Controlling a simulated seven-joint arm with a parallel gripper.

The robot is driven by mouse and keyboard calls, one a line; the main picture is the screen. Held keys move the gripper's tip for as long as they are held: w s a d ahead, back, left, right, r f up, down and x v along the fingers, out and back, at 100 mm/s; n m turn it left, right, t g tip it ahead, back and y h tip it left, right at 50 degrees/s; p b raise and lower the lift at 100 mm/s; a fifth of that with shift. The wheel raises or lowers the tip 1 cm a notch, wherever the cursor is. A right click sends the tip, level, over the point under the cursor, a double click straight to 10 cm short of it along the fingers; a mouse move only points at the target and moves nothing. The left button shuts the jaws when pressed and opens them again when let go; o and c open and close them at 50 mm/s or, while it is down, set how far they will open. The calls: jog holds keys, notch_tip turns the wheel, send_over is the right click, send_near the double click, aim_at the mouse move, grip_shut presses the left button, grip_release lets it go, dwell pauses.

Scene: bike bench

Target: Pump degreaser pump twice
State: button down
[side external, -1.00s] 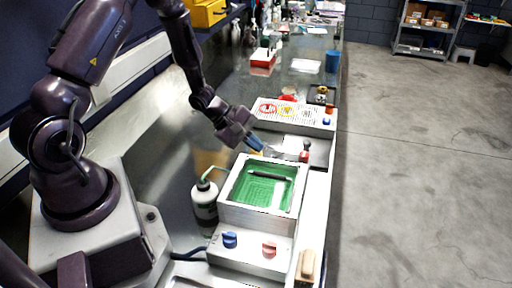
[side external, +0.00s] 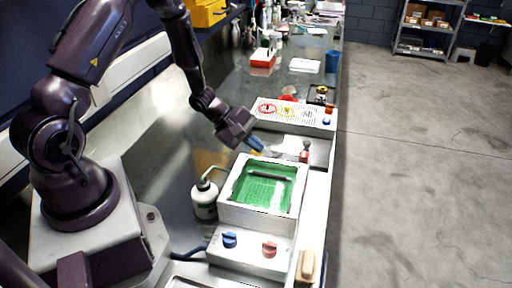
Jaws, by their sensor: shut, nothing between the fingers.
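A white bottle with a dark band and a green bent spout (side external: 204,197) stands upright on the bench, at the left side of the wash basin; it looks like the degreaser pump, though its label is too small to read. The white-rimmed basin (side external: 228,212) holds green liquid or a green mesh, with a dark rod-like item (side external: 268,177) in it. My gripper (side external: 257,148) is shut and empty. It is above and behind the basin's far edge, up and to the right of the bottle, apart from both.
A box with a blue knob (side external: 230,239) and a red knob (side external: 269,249) is in front of the basin. A small red-topped bottle (side external: 305,152) stands right of my gripper. A perforated tray (side external: 290,112) lies behind. Bare bench is left of the bottle.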

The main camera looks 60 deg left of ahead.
aim_at(254, 153)
jog(key=shift+s+f, duration=0.15)
jog(key=shift+s, duration=0.25)
jog(key=shift+w+r, duration=0.2)
jog(key=shift+r, duration=2.9)
